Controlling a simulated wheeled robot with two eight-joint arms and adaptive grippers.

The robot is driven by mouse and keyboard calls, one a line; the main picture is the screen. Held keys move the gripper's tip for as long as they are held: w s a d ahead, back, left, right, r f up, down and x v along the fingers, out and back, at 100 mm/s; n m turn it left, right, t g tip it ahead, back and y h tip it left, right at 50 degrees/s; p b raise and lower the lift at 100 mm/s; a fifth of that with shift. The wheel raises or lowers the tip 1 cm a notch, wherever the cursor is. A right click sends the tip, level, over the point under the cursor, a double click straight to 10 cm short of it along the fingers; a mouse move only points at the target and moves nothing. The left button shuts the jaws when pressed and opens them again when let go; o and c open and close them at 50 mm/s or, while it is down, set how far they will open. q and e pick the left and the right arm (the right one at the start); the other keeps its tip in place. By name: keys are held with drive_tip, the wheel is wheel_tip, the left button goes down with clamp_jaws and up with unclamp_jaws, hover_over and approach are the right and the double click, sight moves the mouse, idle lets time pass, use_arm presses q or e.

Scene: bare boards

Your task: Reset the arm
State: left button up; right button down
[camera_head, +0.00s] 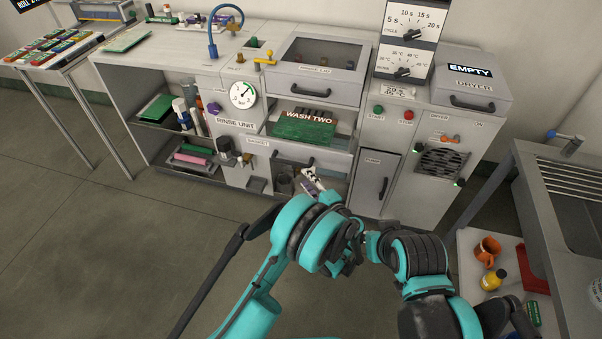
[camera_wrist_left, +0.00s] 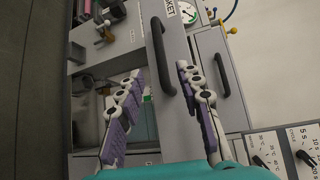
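My teal left arm (camera_head: 310,240) reaches up the middle of the head view. Its gripper (camera_head: 314,184) is in front of the lower part of the rinse unit, largely hidden behind the arm. In the left wrist view the two purple-and-white fingers (camera_wrist_left: 160,108) are spread wide, with nothing held between them. A dark handle (camera_wrist_left: 163,57) on a grey front shows beyond the fingers. More teal and black arm links (camera_head: 420,262) show right of centre. I make out no right gripper.
An orange mug (camera_head: 487,250) and yellow bottle (camera_head: 493,279) stand at right. Floor at left is clear.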

use_arm(q)
drive_tip(key=shift+s+d, duration=0.2)
drive_tip(key=shift+s, duration=0.25)
drive_tip(key=shift+r, duration=0.1)
drive_tip(key=s+a+r+n+g+h, duration=0.1)
drive_tip(key=s+a+r+n+g, duration=0.2)
drive_tip(key=a+r, duration=0.5)
drive_tip(key=s+a+r+n+g+h, duration=0.1)
drive_tip(key=s+a+r+n+g, duration=0.15)
drive_tip(key=a+r, duration=0.45)
drive_tip(key=s+a+n+g+h, duration=0.1)
drive_tip(key=s+a+n, duration=0.3)
drive_tip(key=s, duration=0.7)
drive_tip(key=s+a+n+h, duration=0.4)
drive_tip(key=s, duration=0.8)
drive_tip(key=shift+s+a+r+n+g+h, duration=0.25)
drive_tip(key=shift+s+r+n+g+h, duration=0.05)
drive_tip(key=shift+r+n+g, duration=0.05)
